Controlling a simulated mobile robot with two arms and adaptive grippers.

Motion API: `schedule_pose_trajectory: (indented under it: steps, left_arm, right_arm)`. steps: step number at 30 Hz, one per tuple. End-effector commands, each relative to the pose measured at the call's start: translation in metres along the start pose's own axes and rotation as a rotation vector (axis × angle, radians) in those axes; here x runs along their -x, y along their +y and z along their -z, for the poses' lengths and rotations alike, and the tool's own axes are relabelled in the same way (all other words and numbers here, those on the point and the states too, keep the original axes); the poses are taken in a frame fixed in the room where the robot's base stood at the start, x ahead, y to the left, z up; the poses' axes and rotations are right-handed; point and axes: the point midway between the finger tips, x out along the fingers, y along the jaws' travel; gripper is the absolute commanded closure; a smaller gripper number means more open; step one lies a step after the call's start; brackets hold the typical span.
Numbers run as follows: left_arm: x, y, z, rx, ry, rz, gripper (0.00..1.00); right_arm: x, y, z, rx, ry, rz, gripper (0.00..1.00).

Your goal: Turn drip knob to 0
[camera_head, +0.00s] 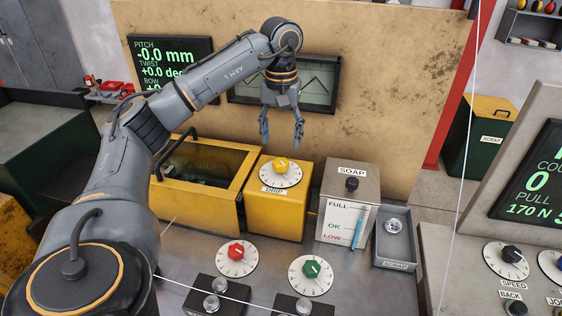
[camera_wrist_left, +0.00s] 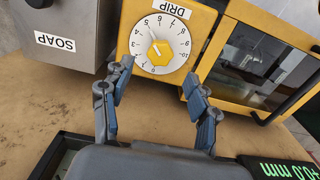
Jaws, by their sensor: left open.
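The drip knob (camera_head: 281,164) is yellow and sits at the centre of a white numbered dial (camera_head: 281,181) on the yellow DRIP box. In the left wrist view the knob (camera_wrist_left: 160,53) shows as a yellow hexagon, and the dial's numbers run around it. The exact reading is too small to be sure of. My left gripper (camera_head: 281,141) points down above the dial, with its fingers spread and nothing between them. In the left wrist view the gripper (camera_wrist_left: 158,72) has a fingertip on either side of the knob, apart from it. My right gripper is out of view.
A glass-fronted yellow bin (camera_head: 205,165) adjoins the DRIP box on the left. Red (camera_head: 236,252) and green (camera_head: 311,268) knobs are in front. A panel with a screen (camera_head: 318,88) stands behind.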

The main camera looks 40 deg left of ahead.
Motion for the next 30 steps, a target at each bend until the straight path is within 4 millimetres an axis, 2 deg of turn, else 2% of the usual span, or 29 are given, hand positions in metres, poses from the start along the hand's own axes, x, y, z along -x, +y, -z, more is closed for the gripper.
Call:
schedule_pose_trajectory:
  steps: [1, 6, 10, 15, 23, 26, 30]
  left_arm:
    - [-0.009, -0.002, -0.001, 0.001, -0.004, 0.005, 0.4]
    - [-0.041, -0.001, -0.001, 0.001, -0.004, 0.003, 0.4]
    - [-0.058, -0.001, -0.001, 0.001, -0.002, 0.001, 0.4]
    - [-0.069, 0.0, -0.001, 0.001, -0.001, 0.0, 0.4]
    - [-0.07, 0.0, -0.001, 0.001, 0.0, 0.0, 0.4]
    - [-0.07, 0.0, -0.001, 0.001, 0.0, 0.0, 0.56]
    - [-0.07, 0.0, -0.001, 0.001, -0.001, 0.0, 0.85]
  right_arm:
    - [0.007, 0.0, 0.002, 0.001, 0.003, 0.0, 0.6]
    - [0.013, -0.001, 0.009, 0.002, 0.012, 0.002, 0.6]
    - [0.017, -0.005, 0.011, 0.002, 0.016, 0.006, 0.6]
    - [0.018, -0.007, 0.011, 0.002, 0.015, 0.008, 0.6]
    - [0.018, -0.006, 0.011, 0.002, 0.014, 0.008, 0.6]
    - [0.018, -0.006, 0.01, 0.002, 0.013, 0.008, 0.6]
    - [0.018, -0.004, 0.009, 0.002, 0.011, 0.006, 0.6]
